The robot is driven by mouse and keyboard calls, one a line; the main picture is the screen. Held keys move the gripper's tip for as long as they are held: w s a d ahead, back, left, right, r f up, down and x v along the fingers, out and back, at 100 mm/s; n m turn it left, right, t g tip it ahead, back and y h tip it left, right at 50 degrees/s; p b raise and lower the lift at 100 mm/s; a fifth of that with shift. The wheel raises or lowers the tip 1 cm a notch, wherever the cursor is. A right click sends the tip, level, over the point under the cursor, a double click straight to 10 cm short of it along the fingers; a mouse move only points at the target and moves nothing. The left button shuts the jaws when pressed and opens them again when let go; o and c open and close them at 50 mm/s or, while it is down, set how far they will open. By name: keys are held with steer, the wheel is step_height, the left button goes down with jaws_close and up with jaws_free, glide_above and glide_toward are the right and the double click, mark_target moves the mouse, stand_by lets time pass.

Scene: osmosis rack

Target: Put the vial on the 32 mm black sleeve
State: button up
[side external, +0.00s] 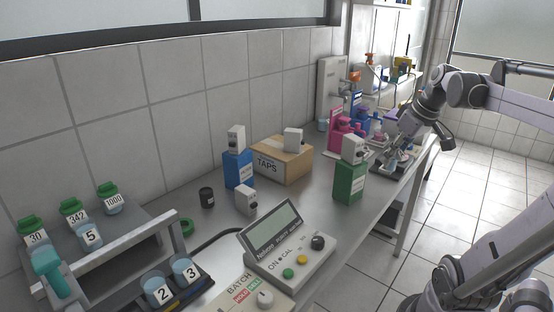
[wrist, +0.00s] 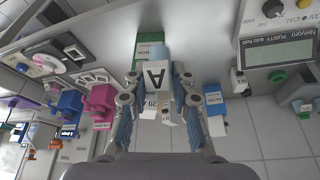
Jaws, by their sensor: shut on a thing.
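In the wrist view my gripper (wrist: 158,82) is shut on a pale blue vial (wrist: 157,74) with a white label marked "A", one finger on each side. In the side view the vial is too small to make out clearly. A short black cylinder (side external: 207,197) stands on the bench near the wall; I cannot tell if it is the 32 mm sleeve. No sleeve size can be read.
A green box (side external: 350,183), a blue box (side external: 238,170) and a "TAPS" carton (side external: 283,160) carry small white devices. A meter (side external: 290,250) and a rack of numbered jars (side external: 110,250) stand nearer. Bench around the black cylinder is fairly clear.

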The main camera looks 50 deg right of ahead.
steer(key=r, duration=0.3)
steer(key=shift+w, duration=0.25)
steer(key=w+r+n, duration=0.3)
steer(key=w+r, duration=0.1)
steer(key=w, duration=0.7)
steer(key=n+y, duration=0.4)
steer(key=n, duration=0.4)
glide_above(200, 190)
steer(key=s+d, duration=0.1)
steer(key=s, duration=0.1)
step_height(200, 190, down, 6)
steer(key=r, duration=0.1)
steer(key=shift+w+d+f, duration=0.1)
steer(key=shift+w+f, duration=0.05)
steer(key=shift+f, duration=3.5)
steer(key=shift+w+f, duration=0.1)
steer(key=shift+f, duration=3.5)
steer(key=shift+f, duration=0.1)
steer(key=o, duration=0.9)
